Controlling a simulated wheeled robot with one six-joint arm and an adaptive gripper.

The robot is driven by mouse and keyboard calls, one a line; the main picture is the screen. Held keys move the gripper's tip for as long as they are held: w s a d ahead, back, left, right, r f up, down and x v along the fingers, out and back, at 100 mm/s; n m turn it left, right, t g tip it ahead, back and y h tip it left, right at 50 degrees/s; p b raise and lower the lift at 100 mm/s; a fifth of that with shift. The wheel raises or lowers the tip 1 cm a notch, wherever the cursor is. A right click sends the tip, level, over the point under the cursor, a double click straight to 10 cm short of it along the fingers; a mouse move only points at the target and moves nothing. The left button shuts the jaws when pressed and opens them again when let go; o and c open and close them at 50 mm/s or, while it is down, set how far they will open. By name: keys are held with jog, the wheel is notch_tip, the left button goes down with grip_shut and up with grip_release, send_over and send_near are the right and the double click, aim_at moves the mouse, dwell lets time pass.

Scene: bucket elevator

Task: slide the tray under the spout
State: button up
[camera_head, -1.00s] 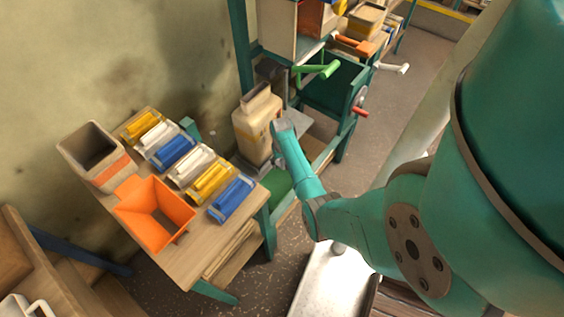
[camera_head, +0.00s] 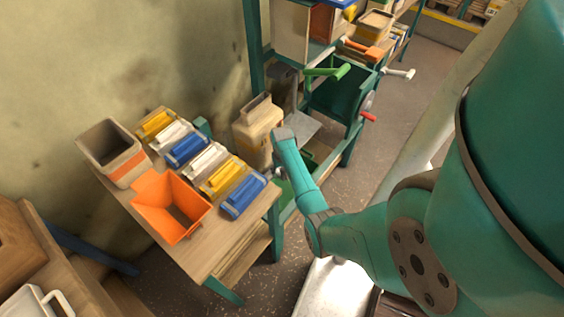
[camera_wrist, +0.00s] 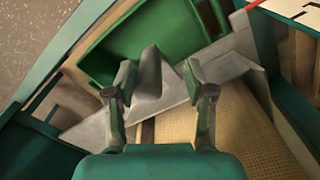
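A green tray (camera_wrist: 135,45) shows in the wrist view beyond my fingertips, its near side partly covered by a grey metal piece. That grey bent metal piece (camera_wrist: 175,92), which looks like the spout, lies across the middle with an upturned lip between and beyond my fingers. My gripper (camera_wrist: 159,80) is open, its two fingers apart. I cannot tell whether either finger touches the metal. In the head view the grey sheet (camera_head: 301,128) shows just right of my arm, and my fingers are hidden.
A woven beige belt (camera_wrist: 240,125) lies under the metal piece, with teal frame rails around it. Green (camera_head: 328,71) and red handles stick out from the machine.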

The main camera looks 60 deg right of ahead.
notch_tip(320, 180, up, 11)
jog(key=shift+r, duration=0.2)
dwell(1.4)
jog(key=shift+s+f, duration=0.1)
